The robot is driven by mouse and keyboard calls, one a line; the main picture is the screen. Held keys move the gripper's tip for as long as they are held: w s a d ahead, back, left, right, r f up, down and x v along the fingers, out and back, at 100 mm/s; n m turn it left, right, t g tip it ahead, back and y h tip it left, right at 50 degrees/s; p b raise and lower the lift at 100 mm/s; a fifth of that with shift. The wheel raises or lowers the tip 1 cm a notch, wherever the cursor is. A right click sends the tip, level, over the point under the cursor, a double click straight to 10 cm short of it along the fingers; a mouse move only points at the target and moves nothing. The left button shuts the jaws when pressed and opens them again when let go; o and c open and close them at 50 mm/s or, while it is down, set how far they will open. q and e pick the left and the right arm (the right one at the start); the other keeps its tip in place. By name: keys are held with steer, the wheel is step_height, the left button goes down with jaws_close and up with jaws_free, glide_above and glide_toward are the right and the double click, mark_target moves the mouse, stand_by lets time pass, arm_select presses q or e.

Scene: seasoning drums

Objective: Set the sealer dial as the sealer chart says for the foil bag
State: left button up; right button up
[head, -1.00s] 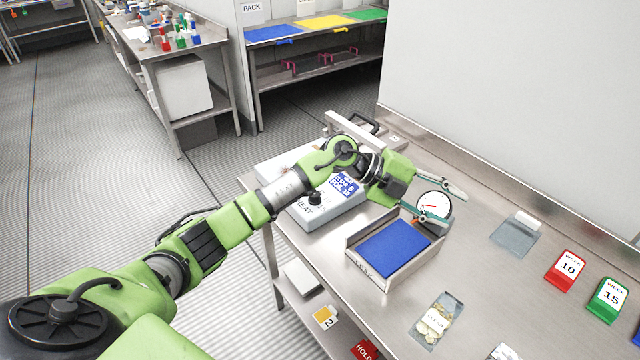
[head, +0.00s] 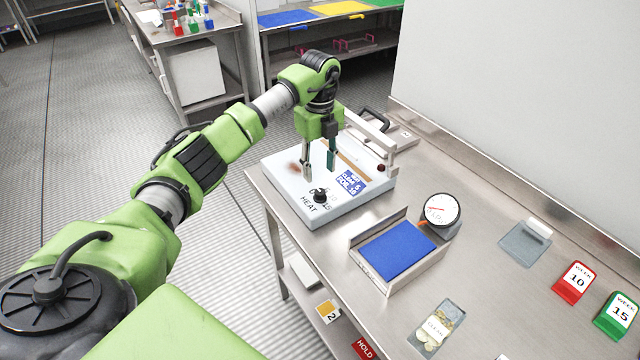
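The sealer (head: 365,206) is a pale box on the steel bench with HEAT lettering on its front. Its black dial knob (head: 319,195) stands at the front of the top; its exact setting is too small to read. The blue sealer chart (head: 351,183) with white lettering, including a FOIL line, lies right of the dial; its figures are hard to read. My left gripper (head: 319,173) points down over the sealer, fingers apart and empty, just behind the dial. A silvery edge (head: 503,357) at the bottom may be the foil bag. My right gripper is not in view.
A blue-padded scale tray (head: 397,250) and a round gauge (head: 440,210) stand right of the sealer. A clear bag (head: 437,328), a grey pouch (head: 525,242), and red (head: 572,282) and green (head: 618,316) week signs are on the bench. Bare steel lies between them.

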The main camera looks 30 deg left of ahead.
mark_target(320, 191)
arm_select(q)
step_height(320, 191, down, 8)
steer(key=shift+r+p, duration=0.2)
steer(key=shift+p, duration=0.65)
steer(key=c, duration=1.1)
